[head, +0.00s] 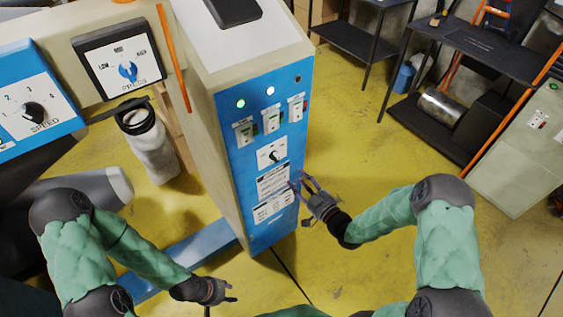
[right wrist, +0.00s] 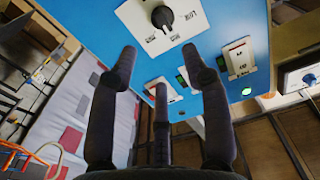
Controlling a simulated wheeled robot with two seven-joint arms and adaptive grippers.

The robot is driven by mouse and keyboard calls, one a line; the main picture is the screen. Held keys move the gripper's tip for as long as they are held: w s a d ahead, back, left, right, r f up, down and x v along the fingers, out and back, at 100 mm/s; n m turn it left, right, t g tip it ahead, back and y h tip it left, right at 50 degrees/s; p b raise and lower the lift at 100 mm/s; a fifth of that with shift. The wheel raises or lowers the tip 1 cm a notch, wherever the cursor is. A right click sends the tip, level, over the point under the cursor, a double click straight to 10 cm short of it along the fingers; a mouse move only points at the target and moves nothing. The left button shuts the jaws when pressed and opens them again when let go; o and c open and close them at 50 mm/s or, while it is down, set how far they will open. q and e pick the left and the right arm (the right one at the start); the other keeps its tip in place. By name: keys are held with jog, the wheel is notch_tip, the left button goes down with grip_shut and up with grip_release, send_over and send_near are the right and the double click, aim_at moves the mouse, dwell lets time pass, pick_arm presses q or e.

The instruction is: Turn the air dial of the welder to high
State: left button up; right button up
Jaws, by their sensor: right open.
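A white dial plate (head: 261,158) with a black knob (head: 274,156) is on the blue front panel of the tall machine. In the right wrist view, the black knob (right wrist: 162,16) sits on its white plate with LOW readable to the right of it. A second dial with a blue knob (head: 128,71), marked LOW and HIGH, is at upper left. I cannot read which is the air dial. My right gripper (head: 303,184) is open and empty by the panel's right edge, below and apart from the black knob. My left gripper (head: 230,293) is low, away from both dials; its jaw state is unclear.
A SPEED dial (head: 33,112) is on a blue panel at far left. Switches (head: 270,118) and lit lamps are above the black knob. Black tables (head: 465,40) stand at upper right. Yellow floor is open to the right.

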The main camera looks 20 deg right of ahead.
aim_at(275, 157)
jog(key=b+x, duration=0.2)
jog(key=x, duration=0.8)
jog(key=shift+w, duration=0.25)
jog(key=shift+a+f, duration=0.1)
jog(key=shift+a, duration=0.05)
grip_shut()
